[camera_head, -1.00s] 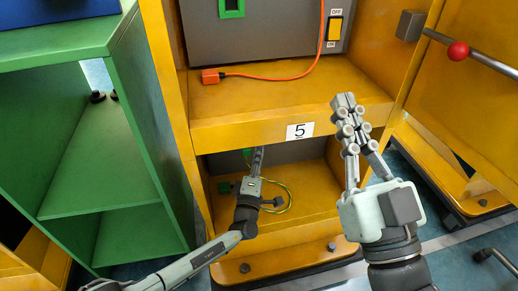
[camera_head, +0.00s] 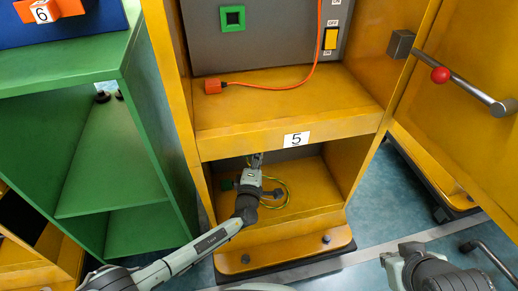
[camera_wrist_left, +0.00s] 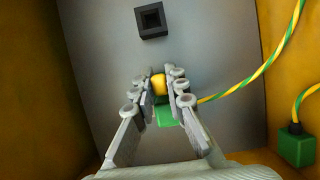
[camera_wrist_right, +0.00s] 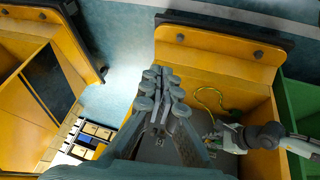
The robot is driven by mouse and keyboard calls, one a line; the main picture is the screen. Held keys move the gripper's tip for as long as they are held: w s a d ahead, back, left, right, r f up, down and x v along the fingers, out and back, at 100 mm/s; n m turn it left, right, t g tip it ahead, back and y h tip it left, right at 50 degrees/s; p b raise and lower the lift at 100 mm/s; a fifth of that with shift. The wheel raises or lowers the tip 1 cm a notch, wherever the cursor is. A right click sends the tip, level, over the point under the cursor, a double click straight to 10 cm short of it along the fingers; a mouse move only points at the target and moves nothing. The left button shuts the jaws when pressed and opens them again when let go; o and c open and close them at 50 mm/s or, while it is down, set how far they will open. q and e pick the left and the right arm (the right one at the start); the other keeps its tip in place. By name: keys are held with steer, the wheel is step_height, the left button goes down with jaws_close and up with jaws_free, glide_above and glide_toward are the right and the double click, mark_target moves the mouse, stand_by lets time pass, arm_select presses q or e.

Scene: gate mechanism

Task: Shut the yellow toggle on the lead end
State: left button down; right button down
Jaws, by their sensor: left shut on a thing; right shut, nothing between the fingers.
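In the left wrist view a small yellow part (camera_wrist_left: 159,84), which looks like the toggle, sits between the fingertips of my left gripper (camera_wrist_left: 161,88). A green block (camera_wrist_left: 166,116) shows just below it, and the yellow-green lead (camera_wrist_left: 244,80) runs off to the right from there. My left gripper (camera_head: 252,172) is shut on the yellow part inside the lower compartment. Its fingertips are hidden by the shelf edge in the head view. My right gripper (camera_wrist_right: 163,88) is shut and empty, well outside the cabinet. In the head view its hand (camera_head: 408,262) is at the lower right.
A grey wall with a square black socket (camera_wrist_left: 151,21) stands behind the left gripper. Another green block (camera_wrist_left: 297,147) sits at the right. The yellow cabinet (camera_head: 230,145) carries label 5; its upper shelf holds an orange plug (camera_head: 213,87). A green shelf unit (camera_head: 150,120) stands left.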

arm_select(q)
steer(key=shift+a+r, duration=0.1)
steer(key=shift+r, duration=0.1)
steer(key=shift+p, duration=0.45)
arm_select(e)
steer(key=shift+s+d+f+m+g+h, duration=0.15)
steer(key=shift+s+d+f+g, duration=0.2)
steer(key=shift+s, duration=0.3)
steer(key=shift+s+d+f+m+g+h, duration=0.1)
steer(key=shift+s+d+f+g, duration=0.1)
steer(key=shift+s+d+g, duration=0.3)
steer(key=shift+s+d+f+m+g+h, duration=0.15)
steer(key=shift+s+d+f+g, duration=0.1)
steer(key=shift+s+d, duration=0.4)
steer(key=shift+s+a, duration=0.1)
arm_select(q)
steer(key=c, duration=1.5)
jaws_free()
steer(key=shift+c, duration=0.2)
steer(key=shift+f, duration=0.1)
steer(key=s, duration=0.7)
steer(key=shift+s+a+r, duration=0.2)
steer(key=shift+a+r, duration=0.05)
steer(key=shift+a, duration=0.05)
